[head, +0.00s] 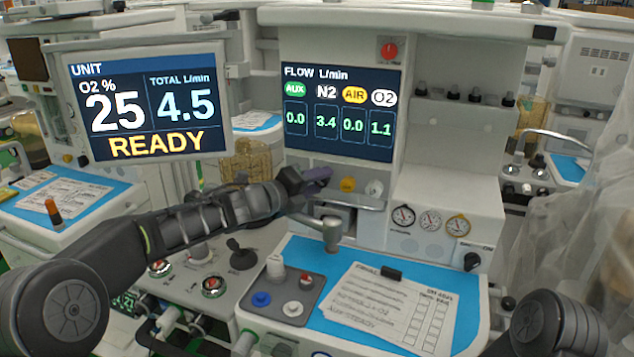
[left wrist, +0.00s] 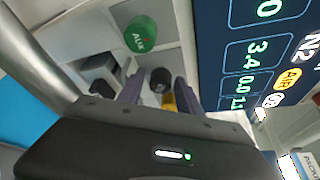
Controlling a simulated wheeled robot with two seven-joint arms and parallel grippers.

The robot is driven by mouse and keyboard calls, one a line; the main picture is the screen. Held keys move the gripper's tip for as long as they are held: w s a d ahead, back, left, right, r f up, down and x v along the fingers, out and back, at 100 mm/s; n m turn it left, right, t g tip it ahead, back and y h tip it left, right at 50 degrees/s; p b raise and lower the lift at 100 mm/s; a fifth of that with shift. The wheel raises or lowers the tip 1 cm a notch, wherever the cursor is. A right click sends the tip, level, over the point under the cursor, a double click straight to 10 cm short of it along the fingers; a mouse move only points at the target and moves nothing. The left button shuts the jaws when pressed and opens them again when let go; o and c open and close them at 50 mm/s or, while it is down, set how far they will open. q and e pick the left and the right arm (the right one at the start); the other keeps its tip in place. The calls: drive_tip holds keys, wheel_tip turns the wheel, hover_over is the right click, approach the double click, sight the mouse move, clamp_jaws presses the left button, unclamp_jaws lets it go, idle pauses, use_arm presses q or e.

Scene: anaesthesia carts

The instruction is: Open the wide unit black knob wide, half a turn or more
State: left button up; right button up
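The wide unit's black knob (left wrist: 161,79) shows in the left wrist view, between and beyond the two purple-grey fingertips of my left gripper (left wrist: 156,88). The fingers are apart, with a gap on each side of the knob, and I see no contact. In the head view my left gripper (head: 318,181) reaches to the knob row under the flow screen (head: 340,112) and hides the black knob. The screen reads N2 3.4, AIR 0.0, O2 1.1 and AUX 0.0. My right gripper is not in view; only a dark part of my right arm shows at lower right.
A green AUX knob (left wrist: 140,35) and a yellow knob (head: 347,184) flank the black knob; a white knob (head: 374,188) is farther right. Papers (head: 392,308) lie on the blue worktop (head: 315,252).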

use_arm(q)
drive_tip(key=shift+o, duration=0.8)
drive_tip(key=b+v, duration=0.1)
drive_tip(key=v, duration=0.7)
drive_tip(key=shift+d, duration=0.1)
